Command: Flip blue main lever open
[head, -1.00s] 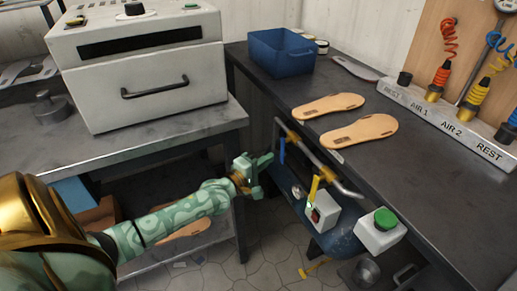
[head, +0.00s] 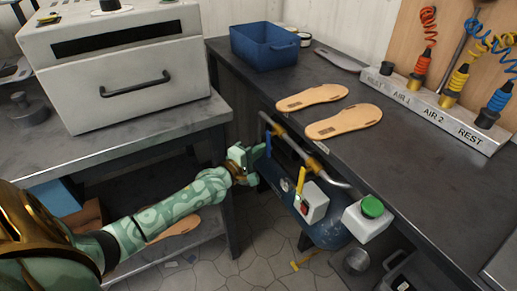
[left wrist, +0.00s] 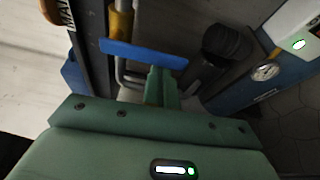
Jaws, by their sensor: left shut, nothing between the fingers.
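The blue lever (head: 268,143) is a thin flat handle at the left end of the metal pipe under the right bench. It hangs down, across the pipe's direction. In the left wrist view the blue lever (left wrist: 143,53) lies across the top, just beyond my green fingers. My left gripper (head: 254,160) is shut and empty, close beside the lever's left side in the head view. The fingertips (left wrist: 160,82) overlap or nearly reach the lever's edge; I cannot tell whether they touch. My right gripper is not in view.
The pipe (head: 335,177) also carries a yellow lever (head: 300,190). Near it are a switch box with a red button (head: 313,203), a green-button box (head: 367,218) and a blue tank (head: 328,234). The bench edge overhangs. A white oven (head: 125,65) stands on the left table.

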